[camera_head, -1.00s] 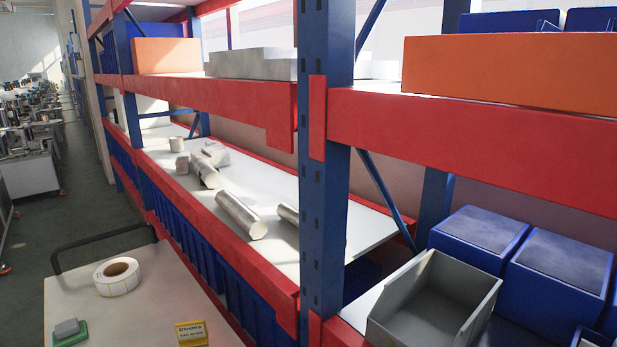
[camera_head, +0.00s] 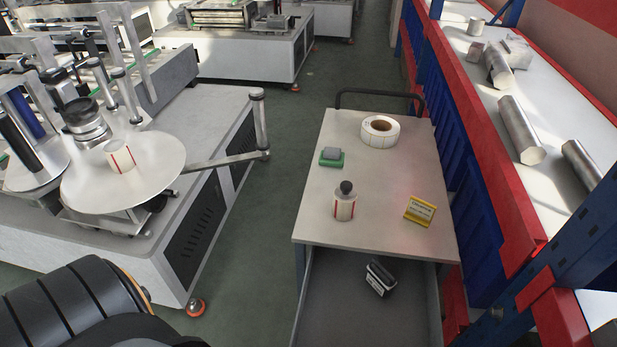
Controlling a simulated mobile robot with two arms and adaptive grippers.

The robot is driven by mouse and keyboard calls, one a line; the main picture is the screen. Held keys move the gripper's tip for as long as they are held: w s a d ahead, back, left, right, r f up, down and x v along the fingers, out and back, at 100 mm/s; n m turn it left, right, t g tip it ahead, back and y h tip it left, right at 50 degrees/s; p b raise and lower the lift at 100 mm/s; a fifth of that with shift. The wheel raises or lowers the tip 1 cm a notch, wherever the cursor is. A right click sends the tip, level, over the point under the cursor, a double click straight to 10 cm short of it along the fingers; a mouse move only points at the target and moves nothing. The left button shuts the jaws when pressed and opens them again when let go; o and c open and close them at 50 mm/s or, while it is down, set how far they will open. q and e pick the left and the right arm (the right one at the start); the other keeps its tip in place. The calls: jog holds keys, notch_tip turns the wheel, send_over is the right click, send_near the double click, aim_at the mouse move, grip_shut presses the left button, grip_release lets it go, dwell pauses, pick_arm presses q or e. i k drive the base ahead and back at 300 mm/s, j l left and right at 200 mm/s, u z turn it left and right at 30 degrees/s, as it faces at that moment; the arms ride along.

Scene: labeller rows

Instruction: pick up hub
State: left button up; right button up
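I cannot tell for sure which thing is the hub. Metal parts lie on the shelf at the right: a small short cylinder (camera_head: 476,26), a blocky grey piece (camera_head: 517,52), and longer bars, one near the middle (camera_head: 521,130) and one partly cut off by the post (camera_head: 590,170). A black and grey device (camera_head: 380,278) lies tilted on the cart's lower level. Neither of my grippers shows. A dark ribbed part at the lower left looks like my arm.
A cart (camera_head: 318,215) carries a label roll (camera_head: 380,131), a green pad with a grey block (camera_head: 331,157), a black-capped bottle (camera_head: 345,204) and a yellow sign (camera_head: 419,211). A labelling machine (camera_head: 155,165) stands left, red-blue racking right. Floor between is clear.

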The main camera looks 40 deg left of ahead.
aim_at(344, 195)
jog(key=u, duration=0.85)
